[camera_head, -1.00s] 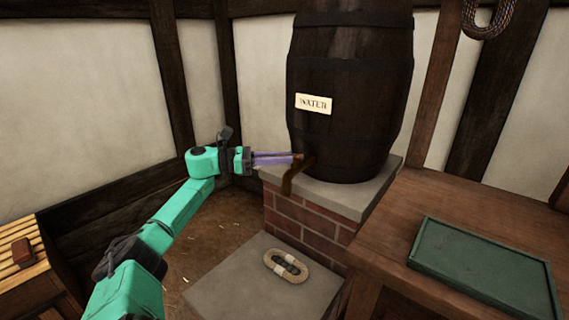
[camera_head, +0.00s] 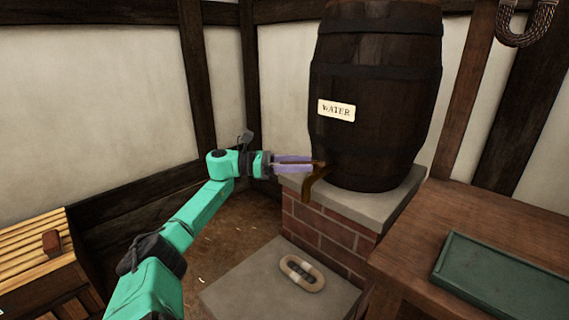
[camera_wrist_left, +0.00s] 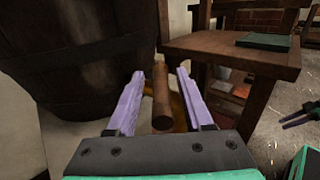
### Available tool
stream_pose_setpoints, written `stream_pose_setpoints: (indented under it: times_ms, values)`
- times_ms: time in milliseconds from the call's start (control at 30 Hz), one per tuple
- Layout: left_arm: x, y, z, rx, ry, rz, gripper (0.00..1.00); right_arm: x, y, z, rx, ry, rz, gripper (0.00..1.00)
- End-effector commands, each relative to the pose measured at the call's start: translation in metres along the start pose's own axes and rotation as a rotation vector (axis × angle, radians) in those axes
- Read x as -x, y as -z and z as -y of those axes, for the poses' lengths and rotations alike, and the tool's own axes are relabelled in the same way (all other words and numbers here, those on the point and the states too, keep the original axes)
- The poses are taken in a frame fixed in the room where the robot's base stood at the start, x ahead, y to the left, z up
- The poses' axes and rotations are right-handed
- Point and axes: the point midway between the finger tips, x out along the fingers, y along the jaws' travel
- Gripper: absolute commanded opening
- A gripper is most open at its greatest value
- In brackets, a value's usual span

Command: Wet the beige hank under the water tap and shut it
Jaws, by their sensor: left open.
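The beige hank (camera_head: 301,273) lies as a flat oval loop on the grey stone slab (camera_head: 255,290) below the tap. The brown water tap (camera_head: 309,186) sticks out low on the barrel, its spout pointing down; I see no water stream. My left gripper (camera_head: 315,165) is open at the tap. In the left wrist view its two purple fingers (camera_wrist_left: 160,82) stand on either side of the tap's round wooden handle (camera_wrist_left: 161,100), with gaps visible. Part of what looks like my right gripper (camera_wrist_left: 298,120) shows at the right edge of that view; its jaws are unclear.
The dark barrel (camera_head: 375,100) labelled WATER stands on a brick plinth (camera_head: 325,232). A wooden table (camera_head: 430,220) with a green tray (camera_head: 505,280) is at right. A slatted crate (camera_head: 35,245) is at left. A dark rope coil (camera_head: 525,20) hangs at upper right.

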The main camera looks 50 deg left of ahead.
Motion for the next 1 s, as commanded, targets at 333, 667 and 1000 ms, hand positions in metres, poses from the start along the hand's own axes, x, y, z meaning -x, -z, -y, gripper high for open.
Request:
stream_pose_setpoints:
  times_ms: [333, 667, 1000]
  values:
    - [0.075, 0.000, -0.001, 0.002, -0.003, -0.002, 0.51, 0.002, -0.002, -0.001, 0.002, -0.003, 0.021, 0.50]
    - [0.135, -0.001, -0.001, -0.002, 0.001, -0.001, 0.51, 0.006, 0.001, -0.004, 0.004, -0.012, 0.038, 0.50]
    - [0.138, -0.001, 0.000, -0.001, 0.002, 0.001, 0.51, 0.006, 0.001, -0.004, 0.004, -0.013, 0.037, 0.50]
